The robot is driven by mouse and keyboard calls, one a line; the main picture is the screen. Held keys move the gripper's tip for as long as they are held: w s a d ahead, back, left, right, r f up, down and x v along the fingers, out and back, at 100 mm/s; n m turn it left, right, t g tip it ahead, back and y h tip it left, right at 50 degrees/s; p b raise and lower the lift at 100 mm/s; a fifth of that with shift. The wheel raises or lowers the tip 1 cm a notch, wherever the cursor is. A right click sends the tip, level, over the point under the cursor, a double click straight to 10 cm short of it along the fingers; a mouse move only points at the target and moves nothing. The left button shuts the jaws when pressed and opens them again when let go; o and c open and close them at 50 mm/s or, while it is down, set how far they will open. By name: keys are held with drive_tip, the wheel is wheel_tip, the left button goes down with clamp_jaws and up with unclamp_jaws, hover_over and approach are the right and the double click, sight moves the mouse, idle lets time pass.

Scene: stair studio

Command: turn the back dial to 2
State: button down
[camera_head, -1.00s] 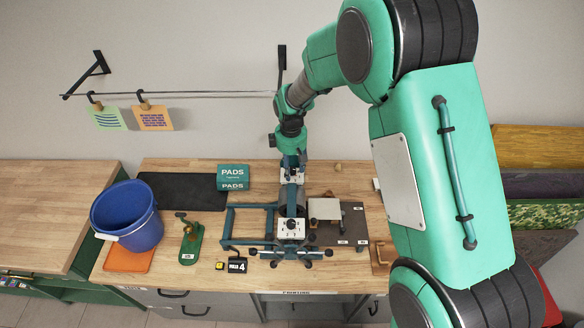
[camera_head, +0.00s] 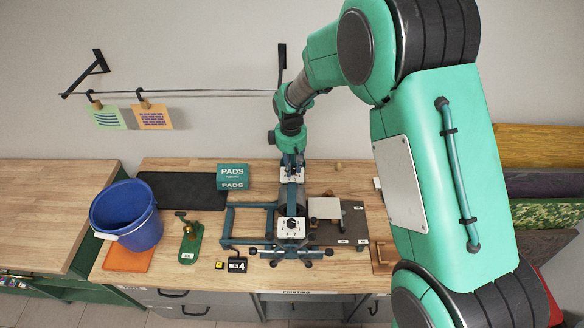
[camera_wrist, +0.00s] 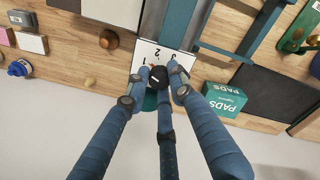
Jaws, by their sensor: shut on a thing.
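The back dial is a dark round knob (camera_wrist: 158,76) with a pale pointer line, on a white plate (camera_wrist: 146,56) at the back end of the press (camera_head: 291,200). In the wrist view the numerals 1 and 2 show on the plate beside it; other marks are covered by the fingers. My gripper (camera_wrist: 154,80) points down over the plate with its blue fingers closed around the knob. In the head view my gripper (camera_head: 293,165) hides most of this dial. A second dial (camera_head: 291,223) on a white plate is at the front of the press.
A green PADS box (camera_head: 232,177) and a black mat (camera_head: 180,190) lie left of the press. A blue bucket (camera_head: 125,214), a green hand tool (camera_head: 190,242) and a block marked 4 (camera_head: 238,265) stand farther left and forward. A wall rail (camera_head: 180,93) holds two cards.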

drive_tip(key=m+b, duration=0.1)
drive_tip(key=m, duration=0.3)
drive_tip(key=m+b, duration=0.1)
drive_tip(key=m, duration=0.3)
idle(0.4)
drive_tip(key=c, duration=1.5)
unclamp_jaws()
drive_tip(key=shift+a+r, duration=0.15)
drive_tip(key=shift+r, duration=3.65)
